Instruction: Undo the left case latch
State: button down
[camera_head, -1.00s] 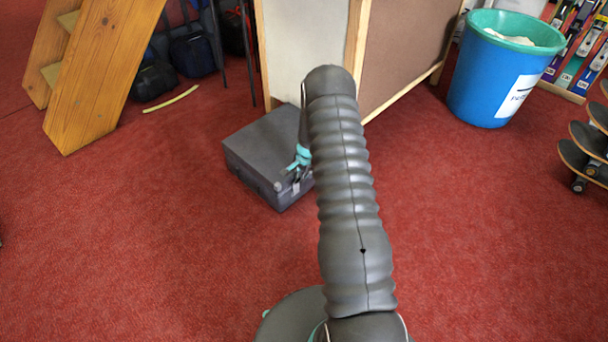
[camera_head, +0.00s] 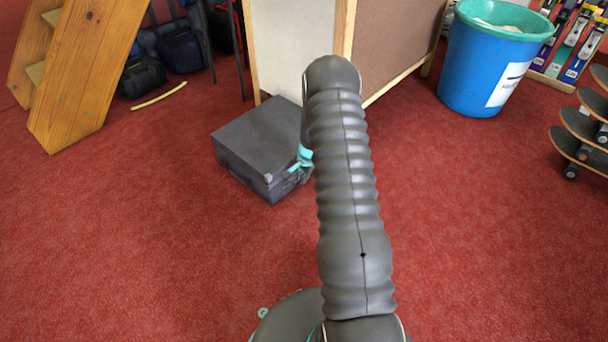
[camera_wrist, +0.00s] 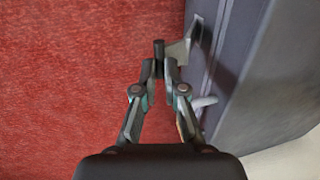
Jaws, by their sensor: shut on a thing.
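The dark grey case (camera_head: 250,140) lies on the red carpet, left of my arm in the head view. The fingertips cover the end of this piece. A second small grey fitting (camera_wrist: 205,102) shows on the same side, nearer my palm. In the head view my arm hides the case's right part and most of my gripper (camera_head: 302,160).
A wood-framed panel (camera_head: 395,45) stands just behind the case. A blue bin (camera_head: 480,65) and skateboards (camera_head: 582,130) are on the right. Wooden steps (camera_head: 80,75) and dark bags (camera_head: 183,50) are on the left. The carpet in front of the case is clear.

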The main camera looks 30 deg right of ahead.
jog(key=c, duration=1.8)
grip_release()
jog(key=shift+s+a+f, duration=0.25)
jog(key=shift+s+f, duration=0.15)
jog(key=shift+f, duration=0.05)
jog(key=shift+c, duration=0.2)
jog(key=o, duration=0.4)
jog(key=shift+w+a, duration=0.1)
jog(key=shift+a, duration=0.1)
jog(key=shift+c, duration=0.2)
jog(key=d+v, duration=0.1)
jog(key=v, duration=1.1)
